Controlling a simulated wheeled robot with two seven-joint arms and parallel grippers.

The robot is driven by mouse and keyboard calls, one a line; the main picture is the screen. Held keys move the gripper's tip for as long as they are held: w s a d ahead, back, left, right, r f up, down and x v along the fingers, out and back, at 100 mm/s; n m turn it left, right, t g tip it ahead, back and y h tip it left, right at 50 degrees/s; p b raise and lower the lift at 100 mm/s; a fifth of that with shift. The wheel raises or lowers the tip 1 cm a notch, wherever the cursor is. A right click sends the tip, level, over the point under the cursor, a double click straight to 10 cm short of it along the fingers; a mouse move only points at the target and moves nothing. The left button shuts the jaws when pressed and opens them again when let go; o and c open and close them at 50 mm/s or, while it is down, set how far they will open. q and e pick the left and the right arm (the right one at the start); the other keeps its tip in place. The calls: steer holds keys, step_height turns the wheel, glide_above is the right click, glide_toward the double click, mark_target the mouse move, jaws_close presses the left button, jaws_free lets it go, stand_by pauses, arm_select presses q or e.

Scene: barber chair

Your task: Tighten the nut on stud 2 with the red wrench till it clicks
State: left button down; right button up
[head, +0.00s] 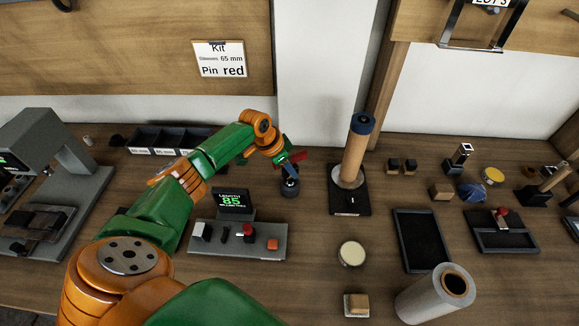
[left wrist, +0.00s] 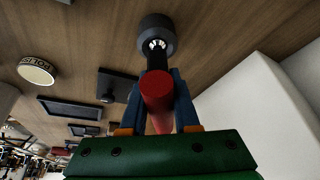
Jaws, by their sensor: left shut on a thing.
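My left gripper (head: 289,166) is over the middle of the bench. It is shut on a red tool (head: 293,158), which I take to be the red wrench. In the left wrist view the rounded red end of the wrench (left wrist: 157,88) sits between the two dark blue fingers. A dark round piece (head: 289,190) with a bright metallic centre is just below the gripper. It also shows in the left wrist view (left wrist: 146,24), beyond the red end. I cannot tell whether they touch. I cannot make out stud 2 or its nut. My right gripper is out of view.
A grey panel (head: 268,239) with a green display reading 85 is in front. A tall wooden roll on a dark stand (head: 350,202) is close on the right. A dark tray (head: 421,240) and a pale roll (head: 425,300) are farther right. A grey machine (head: 90,190) stands left.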

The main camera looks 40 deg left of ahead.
arm_select(q)
steer(key=c, duration=0.6)
jaws_free()
steer(key=shift+s, duration=0.1)
